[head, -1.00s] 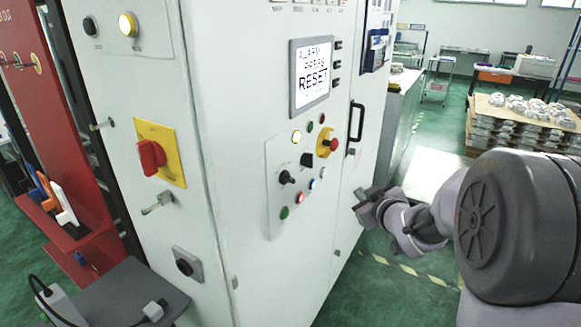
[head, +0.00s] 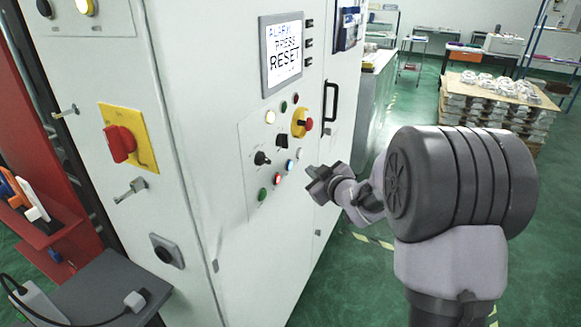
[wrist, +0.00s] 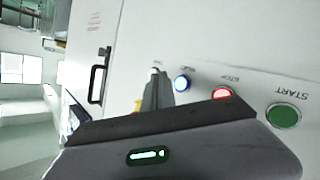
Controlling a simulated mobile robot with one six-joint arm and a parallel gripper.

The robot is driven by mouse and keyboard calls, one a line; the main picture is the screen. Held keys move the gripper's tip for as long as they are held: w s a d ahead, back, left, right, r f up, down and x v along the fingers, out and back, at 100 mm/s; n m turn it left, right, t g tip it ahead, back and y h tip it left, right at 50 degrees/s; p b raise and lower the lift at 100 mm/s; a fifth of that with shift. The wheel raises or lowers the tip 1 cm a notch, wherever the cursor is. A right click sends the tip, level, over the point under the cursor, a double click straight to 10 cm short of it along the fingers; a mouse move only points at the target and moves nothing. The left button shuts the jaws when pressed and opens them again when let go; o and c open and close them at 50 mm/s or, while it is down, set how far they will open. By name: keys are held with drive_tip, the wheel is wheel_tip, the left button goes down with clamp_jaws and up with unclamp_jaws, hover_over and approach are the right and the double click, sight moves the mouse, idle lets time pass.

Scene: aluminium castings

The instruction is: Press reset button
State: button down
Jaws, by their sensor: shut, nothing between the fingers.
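The control panel (head: 270,150) is on the front of a white cabinet. Its lower row has a lit blue button (head: 290,165), a lit red button (head: 277,179) and a green button (head: 262,193). In the wrist view the blue button (wrist: 181,84) has a small upside-down label I cannot read surely; the red (wrist: 222,93) and green START (wrist: 284,115) buttons lie to its right. My gripper (head: 309,174) is shut and empty, just right of the blue button. In the wrist view its fingertips (wrist: 157,76) appear left of that button; contact cannot be told.
A screen (head: 283,52) above the panel reads ALARM PRESS RESET. A red and yellow emergency stop (head: 303,122) and a black selector (head: 281,141) sit higher on the panel. A black door handle (head: 330,100) stands to the right.

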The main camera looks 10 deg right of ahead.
drive_tip(key=shift+w+a+b, duration=0.45)
drive_tip(key=shift+w+a, duration=0.45)
drive_tip(key=shift+a, duration=0.25)
drive_tip(key=shift+w+a, duration=0.1)
idle(1.2)
drive_tip(key=shift+w+a, duration=0.15)
drive_tip(key=shift+a, duration=0.1)
drive_tip(key=shift+w+a+b, duration=0.3)
drive_tip(key=shift+b, duration=0.15)
idle(0.5)
idle(0.4)
drive_tip(key=shift+s+d, duration=0.55)
drive_tip(key=shift+d, duration=0.1)
drive_tip(key=s+d, duration=0.1)
drive_tip(key=d, duration=0.1)
drive_tip(key=s+d, duration=0.2)
drive_tip(key=shift+p, duration=0.35)
